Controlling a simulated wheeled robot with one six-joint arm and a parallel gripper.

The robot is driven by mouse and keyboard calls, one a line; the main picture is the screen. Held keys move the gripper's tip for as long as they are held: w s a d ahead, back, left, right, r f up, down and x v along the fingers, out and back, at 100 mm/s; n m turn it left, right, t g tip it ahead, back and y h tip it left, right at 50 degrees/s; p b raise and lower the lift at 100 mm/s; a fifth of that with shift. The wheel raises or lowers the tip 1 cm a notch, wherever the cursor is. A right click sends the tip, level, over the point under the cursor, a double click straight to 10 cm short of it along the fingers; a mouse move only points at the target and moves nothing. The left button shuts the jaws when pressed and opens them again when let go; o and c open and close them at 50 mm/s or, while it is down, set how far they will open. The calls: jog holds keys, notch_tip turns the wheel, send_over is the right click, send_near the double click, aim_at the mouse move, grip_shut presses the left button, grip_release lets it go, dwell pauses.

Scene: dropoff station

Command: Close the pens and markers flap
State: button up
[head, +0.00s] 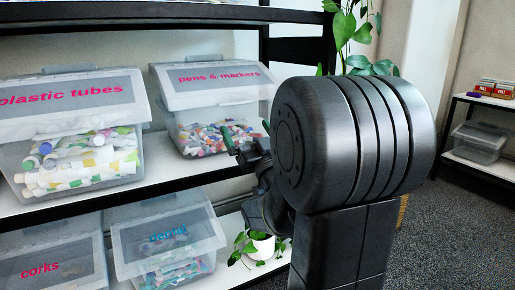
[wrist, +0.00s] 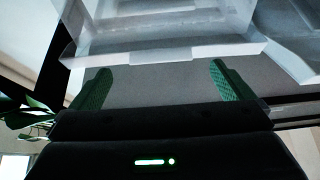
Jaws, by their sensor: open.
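The pens and markers bin (head: 205,137) is a clear box of colourful pens on the upper shelf in the head view. Its pale flap (head: 215,87), with pink lettering, slopes forward over the upper front; I cannot tell whether it sits fully down. My gripper (head: 246,132) is in front of the bin's lower right part, below the flap's front edge, partly hidden by my arm. In the wrist view my gripper (wrist: 157,82) is open, its green fingers wide apart with nothing between them. A translucent bin edge (wrist: 165,52) shows just beyond the fingertips; contact is not clear.
The plastic tubes bin (head: 85,160) stands left on the same shelf (head: 160,180). The corks bin (head: 60,255) and another labelled bin (head: 165,240) are below, beside a potted plant (head: 262,243). A hanging plant (head: 350,30) is behind my arm. Open floor (head: 460,230) lies right.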

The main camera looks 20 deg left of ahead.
jog(key=v, duration=0.7)
jog(key=shift+w+a+f, duration=0.1)
jog(key=shift+a, duration=0.05)
jog(key=x, duration=1.3)
jog(key=shift+w+a+r+b, duration=0.15)
jog(key=shift+r+b, duration=0.2)
jog(key=shift+r, duration=0.2)
